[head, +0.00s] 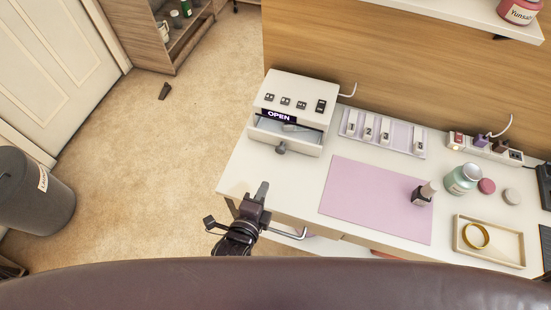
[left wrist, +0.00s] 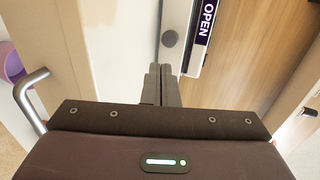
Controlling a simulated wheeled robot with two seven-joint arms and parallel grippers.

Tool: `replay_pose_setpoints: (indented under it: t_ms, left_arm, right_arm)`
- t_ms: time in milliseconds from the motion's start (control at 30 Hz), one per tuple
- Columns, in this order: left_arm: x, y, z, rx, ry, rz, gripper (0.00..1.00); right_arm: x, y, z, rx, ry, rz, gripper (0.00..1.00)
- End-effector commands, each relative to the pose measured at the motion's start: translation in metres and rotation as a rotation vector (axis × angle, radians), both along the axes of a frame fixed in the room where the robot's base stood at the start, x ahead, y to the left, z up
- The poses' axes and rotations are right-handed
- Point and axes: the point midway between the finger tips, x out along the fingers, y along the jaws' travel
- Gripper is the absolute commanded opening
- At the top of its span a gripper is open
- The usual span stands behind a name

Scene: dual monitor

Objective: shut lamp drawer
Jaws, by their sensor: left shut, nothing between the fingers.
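The white nail lamp (head: 298,92) stands at the left end of the white desk, with a row of dark buttons on top and an OPEN label on its front. Its drawer (head: 262,136) is pulled out toward me, with a pale inside showing and a grey round knob (head: 281,149) on its front. My left gripper (head: 262,187) is shut and empty, in front of and below the drawer, apart from it. In the left wrist view the shut fingers (left wrist: 161,72) point toward the knob (left wrist: 170,39), near the OPEN label (left wrist: 208,20). My right gripper is not in view.
A pink mat (head: 365,195) with a dark bottle (head: 422,194) lies right of the gripper. A numbered tray (head: 405,149) sits behind it. A metal handle (head: 292,235) sticks out under the desk edge.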

Motion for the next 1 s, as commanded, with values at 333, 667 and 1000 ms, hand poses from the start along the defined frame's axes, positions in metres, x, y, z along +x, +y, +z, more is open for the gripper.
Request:
replay_pose_setpoints:
  t_ms: [333,667,1000]
  left_arm:
    - [0.07,-0.023,-0.02,-0.004,-0.001,0.001,0.0]
    - [0.102,-0.032,-0.02,-0.002,0.002,0.002,0.0]
    - [0.103,-0.033,-0.021,-0.002,0.002,0.001,0.0]
  right_arm:
    - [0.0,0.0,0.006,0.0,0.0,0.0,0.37]
    - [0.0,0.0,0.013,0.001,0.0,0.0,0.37]
    - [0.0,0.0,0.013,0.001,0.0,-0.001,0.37]
